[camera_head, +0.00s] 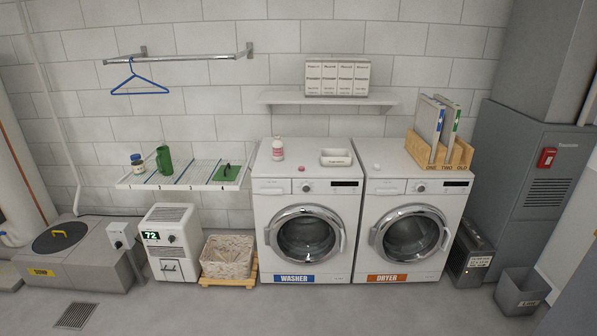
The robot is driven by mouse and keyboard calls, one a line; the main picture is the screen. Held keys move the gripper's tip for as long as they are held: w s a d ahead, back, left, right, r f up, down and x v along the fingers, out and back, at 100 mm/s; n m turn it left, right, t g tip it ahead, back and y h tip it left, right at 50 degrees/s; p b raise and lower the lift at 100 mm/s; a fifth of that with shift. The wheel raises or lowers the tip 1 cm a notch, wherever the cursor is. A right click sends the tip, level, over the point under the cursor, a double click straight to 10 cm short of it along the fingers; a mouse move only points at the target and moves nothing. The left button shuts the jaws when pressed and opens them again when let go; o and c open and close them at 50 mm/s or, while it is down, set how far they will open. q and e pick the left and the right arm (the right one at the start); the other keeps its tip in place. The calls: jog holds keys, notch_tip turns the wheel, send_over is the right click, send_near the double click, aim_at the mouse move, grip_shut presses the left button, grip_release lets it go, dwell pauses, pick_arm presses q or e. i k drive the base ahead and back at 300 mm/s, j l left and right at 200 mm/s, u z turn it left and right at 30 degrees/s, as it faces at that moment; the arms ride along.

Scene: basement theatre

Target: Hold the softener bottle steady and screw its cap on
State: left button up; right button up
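A small bottle (277,149), white and pale pink, stands upright on top of the washer (310,186), near its back left; it looks like the softener bottle. A small dark pink cap (301,168) lies on the washer top to the right of the bottle and closer to the front, apart from it. The bottle's neck is too small to make out in detail. Neither of my grippers is in view.
A white tray (336,163) sits right of the cap on the washer. A small white round object (376,166) and a wooden rack (437,157) with panels are on the dryer (412,187). A shelf (285,98) hangs above. The floor in front is clear.

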aim_at(277, 144)
jog(key=i+u, duration=0.25)
jog(key=i, duration=0.35)
jog(key=i+l+u, duration=0.25)
jog(key=i, duration=0.3)
jog(key=i+l+u, duration=0.25)
jog(key=i, duration=0.35)
jog(key=i+l+u, duration=0.2)
jog(key=i, duration=0.35)
jog(key=i+l+u, duration=0.25)
jog(key=i+l, duration=0.2)
jog(key=i, duration=0.05)
